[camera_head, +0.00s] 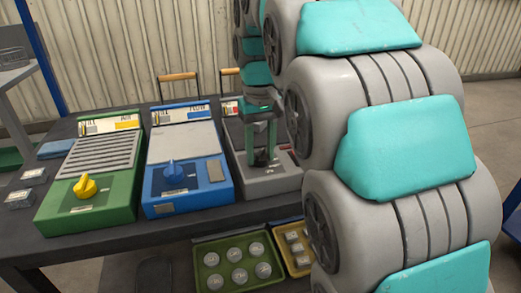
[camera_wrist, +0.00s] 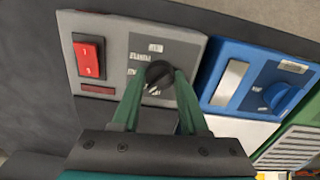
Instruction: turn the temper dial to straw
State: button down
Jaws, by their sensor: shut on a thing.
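A black round dial (camera_wrist: 160,73) sits on the dark face plate of a grey unit (camera_wrist: 115,35). Small pale labels lie above it and to its left in the wrist view, too small to read. A light mark shows at the dial's lower edge. My gripper (camera_wrist: 158,79) has its two green fingers on either side of the dial and is shut on it. In the head view my gripper (camera_head: 262,138) points down onto the grey unit (camera_head: 283,180), at the right of the row. My fingers and arm hide part of that unit there.
A blue unit (camera_head: 205,197) with a blue knob (camera_head: 173,172) stands just left. A green unit (camera_head: 62,212) with a yellow knob (camera_head: 85,186) stands further left. A red rocker switch (camera_wrist: 89,56) is on the grey unit. A green tray (camera_head: 203,248) of round pieces sits below.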

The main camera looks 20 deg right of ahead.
aim_at(261, 152)
jog(key=shift+c, duration=2.1)
grip_release()
jog(key=shift+r, duration=1.2)
notch_tip(261, 152, up, 6)
jog(key=shift+f+p, duration=0.25)
jog(key=shift+p, duration=0.6)
jog(key=shift+f, duration=0.1)
jog(key=s+f+g, duration=0.1)
jog(key=s+f, duration=1)
jog(key=s, duration=0.2)
jog(key=s+f+m, duration=0.1)
jog(key=s+f, duration=1.1)
jog(key=s, duration=0.2)
jog(key=shift+s+g, duration=0.25)
jog(key=shift+g, duration=0.15)
